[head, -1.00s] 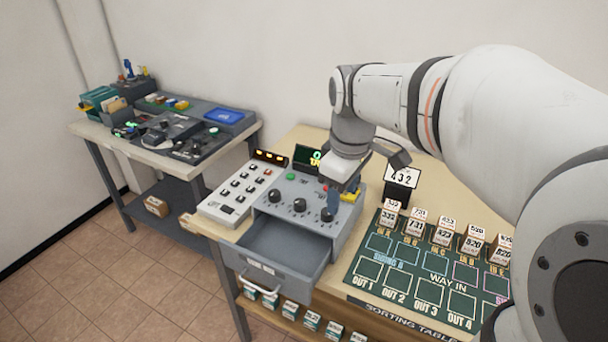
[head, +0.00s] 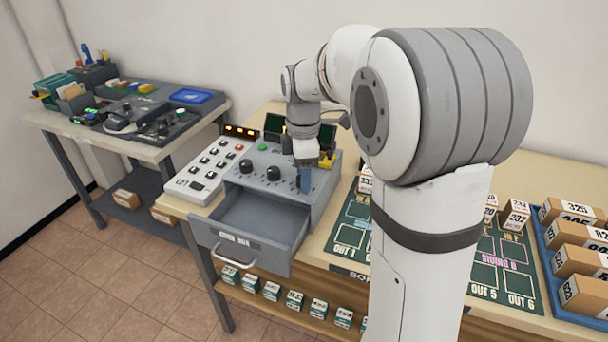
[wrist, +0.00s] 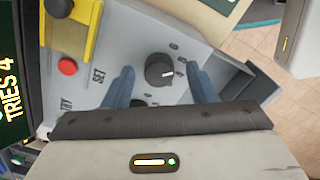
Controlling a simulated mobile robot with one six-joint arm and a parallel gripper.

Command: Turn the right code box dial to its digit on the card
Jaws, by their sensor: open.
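The grey code box (head: 295,215) stands on the sorting table with its drawer pulled open. Its left dial (head: 245,166) and middle dial (head: 273,173) show in the head view. The right dial is hidden there behind my gripper (head: 304,186). In the wrist view the right dial (wrist: 159,69) is a dark knob with a white mark pointing right in the picture. My gripper (wrist: 160,88) is open, its two blue fingers on either side of this dial with gaps visible. The card is not visible now.
A red button (wrist: 67,66) and a yellow part with a black knob (wrist: 68,22) are close to the fingers. A white button panel (head: 200,170) stands left of the box. A dark screen reading TRIES 4 (wrist: 12,90) is beside the gripper.

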